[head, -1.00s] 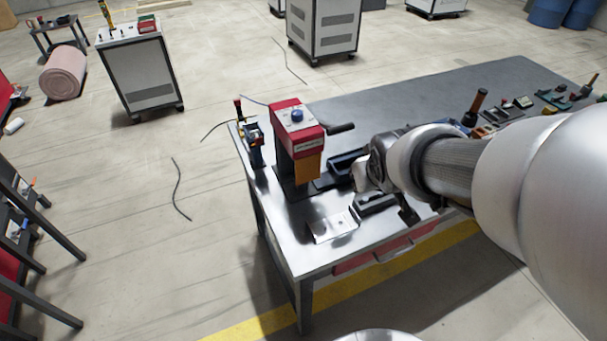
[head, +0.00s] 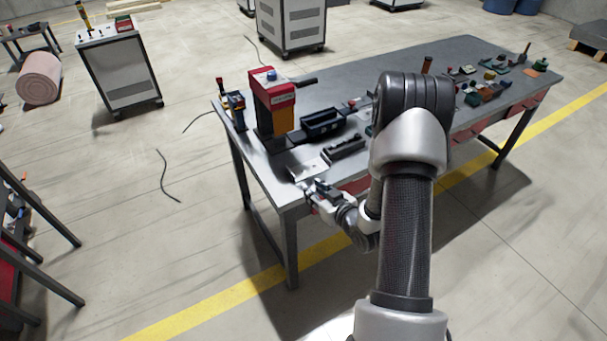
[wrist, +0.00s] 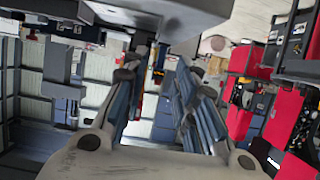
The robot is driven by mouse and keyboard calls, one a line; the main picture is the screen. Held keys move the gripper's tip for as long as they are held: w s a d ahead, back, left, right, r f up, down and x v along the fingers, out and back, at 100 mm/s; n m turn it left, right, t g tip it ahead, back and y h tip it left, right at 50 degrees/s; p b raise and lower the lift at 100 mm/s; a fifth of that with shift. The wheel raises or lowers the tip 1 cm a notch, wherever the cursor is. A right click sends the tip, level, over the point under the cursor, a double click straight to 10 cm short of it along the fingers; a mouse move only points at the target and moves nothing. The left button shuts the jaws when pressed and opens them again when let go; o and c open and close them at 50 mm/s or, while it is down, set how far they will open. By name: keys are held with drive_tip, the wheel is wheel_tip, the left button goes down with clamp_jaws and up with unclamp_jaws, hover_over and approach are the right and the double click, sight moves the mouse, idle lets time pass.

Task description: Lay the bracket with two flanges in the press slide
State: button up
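The red press (head: 272,90) with an orange front stands at the left end of the grey table. A flat bright metal piece (head: 306,172) lies near the table's front edge, right of the press; I cannot tell whether it is part of the slide. A dark block (head: 344,147) lies behind it. I cannot make out the bracket with two flanges for certain. My gripper (head: 312,187) is at the front edge, close to the metal piece. In the wrist view its fingers (wrist: 162,95) are apart, with only background between them.
A dark bin (head: 322,121) sits behind the block. A small coloured device (head: 236,108) stands left of the press. Several small parts and tools lie at the table's (head: 395,70) far right end. The floor in front of the table is open.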

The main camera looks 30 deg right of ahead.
drive_tip(key=b+x, duration=0.2)
drive_tip(key=x, duration=0.9)
drive_tip(key=shift+w+f+b, duration=0.15)
drive_tip(key=shift+w+b, duration=0.05)
drive_tip(key=shift+b, duration=0.15)
drive_tip(key=shift+d+b+x, duration=0.1)
drive_tip(key=shift+b+x, duration=0.45)
drive_tip(key=shift+x, duration=0.85)
drive_tip(key=shift+d+b+x, duration=0.15)
drive_tip(key=shift+b+x, duration=0.35)
drive_tip(key=shift+x, duration=0.9)
drive_tip(key=shift+c, duration=0.4)
clamp_jaws()
